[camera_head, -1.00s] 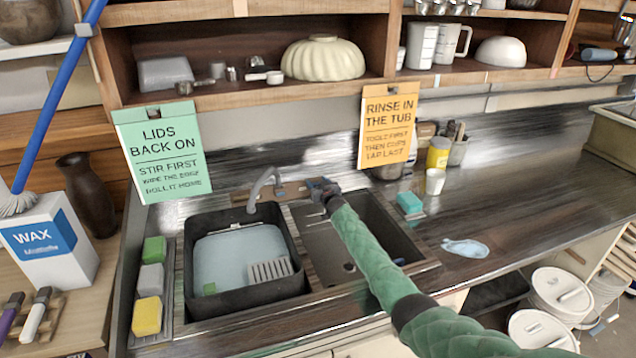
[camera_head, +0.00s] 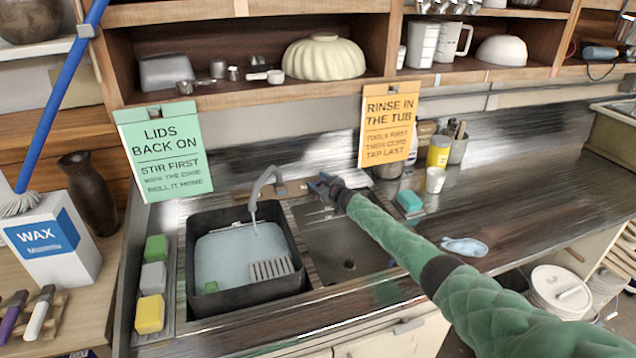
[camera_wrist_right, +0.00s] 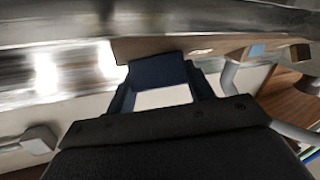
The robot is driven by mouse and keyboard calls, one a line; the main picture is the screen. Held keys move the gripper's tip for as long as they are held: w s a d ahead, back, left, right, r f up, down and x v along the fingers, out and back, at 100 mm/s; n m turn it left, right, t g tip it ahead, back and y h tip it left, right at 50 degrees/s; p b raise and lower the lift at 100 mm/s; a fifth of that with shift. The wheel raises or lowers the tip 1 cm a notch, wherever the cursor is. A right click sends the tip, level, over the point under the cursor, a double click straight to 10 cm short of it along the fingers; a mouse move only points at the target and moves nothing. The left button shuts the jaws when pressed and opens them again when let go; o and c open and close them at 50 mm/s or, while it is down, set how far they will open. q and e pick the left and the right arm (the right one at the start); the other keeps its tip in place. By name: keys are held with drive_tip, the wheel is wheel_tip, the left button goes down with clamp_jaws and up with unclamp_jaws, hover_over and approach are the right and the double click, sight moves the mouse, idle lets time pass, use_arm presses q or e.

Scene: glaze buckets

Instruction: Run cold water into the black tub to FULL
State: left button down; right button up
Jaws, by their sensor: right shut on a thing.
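The black tub (camera_head: 197,302) stands in the left basin of the sink. I cannot read a FULL mark. The grey tap spout (camera_head: 256,186) arches over the tub's back, and a thin stream falls from it. My right gripper (camera_head: 322,187) is behind the sink at the tap fittings, shut on what looks like a tap handle, mostly hidden. The wrist view shows its dark fingers (camera_wrist_right: 160,88) close up. My left gripper is out of view.
The empty right basin (camera_head: 335,240) lies under my right arm. Sponges (camera_head: 152,280) stand in a rack left of the tub. Signs hang above.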

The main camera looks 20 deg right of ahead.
drive_tip(key=o, duration=0.9)
drive_tip(key=shift+o, duration=0.4)
